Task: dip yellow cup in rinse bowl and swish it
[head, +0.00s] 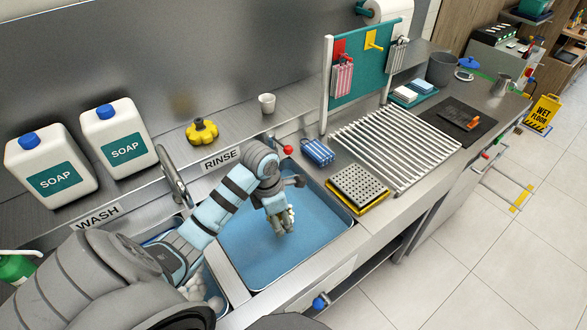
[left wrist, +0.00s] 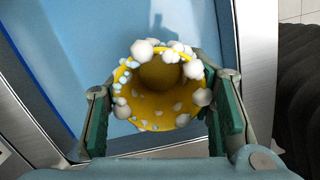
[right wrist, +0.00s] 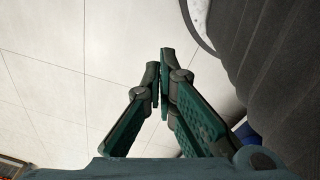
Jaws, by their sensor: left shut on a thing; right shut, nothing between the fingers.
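The yellow cup (left wrist: 160,95) is held between the fingers of my left gripper (left wrist: 165,110), its open mouth facing the left wrist camera. White suds cling to its rim and inner wall. In the head view my left gripper (head: 284,222) is over the blue rinse basin (head: 245,250), and the cup is mostly hidden by the gripper. I cannot tell whether the cup touches the water. My right gripper (right wrist: 160,85) is shut and empty, with pale floor tiles behind it.
The wash basin with white suds (head: 212,300) lies left of the rinse basin. A faucet (head: 174,175) stands behind. A blue sponge or brush (head: 318,152), a perforated tray (head: 358,188) and a drying rack (head: 400,145) lie to the right. A small white cup (head: 267,103) is on the ledge.

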